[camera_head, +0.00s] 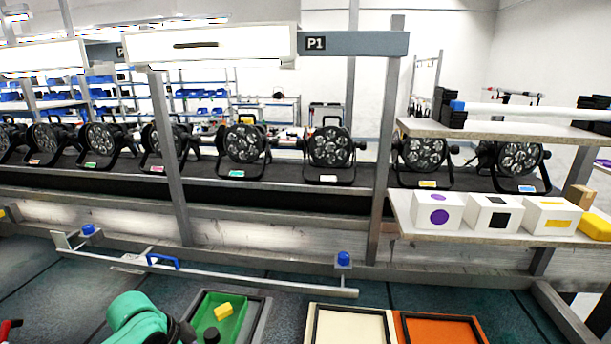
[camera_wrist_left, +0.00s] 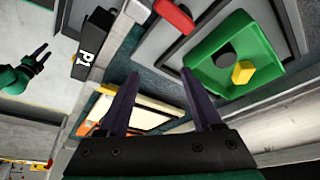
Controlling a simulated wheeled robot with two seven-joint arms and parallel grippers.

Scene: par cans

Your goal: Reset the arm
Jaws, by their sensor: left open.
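My left gripper (camera_wrist_left: 160,103) is open, with two dark fingers apart and nothing between them in the wrist view. Part of my green arm (camera_head: 140,318) shows at the bottom left of the head view; the fingers are not clear there. Below the fingers lie a green tray (camera_wrist_left: 193,64) with a yellow block (camera_wrist_left: 243,72) and a dark round piece (camera_wrist_left: 225,55). A small green hand with dark fingers (camera_wrist_left: 38,58) shows at the left of the wrist view. I cannot tell its jaw state or surely whose it is.
Par cans (camera_head: 330,147) stand in a row on a dark shelf behind metal posts (camera_head: 170,160). White boxes (camera_head: 492,213) sit on a right shelf. A low rail with blue knobs (camera_head: 343,259) crosses in front. Pale and orange frames (camera_head: 440,330) lie right of the tray.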

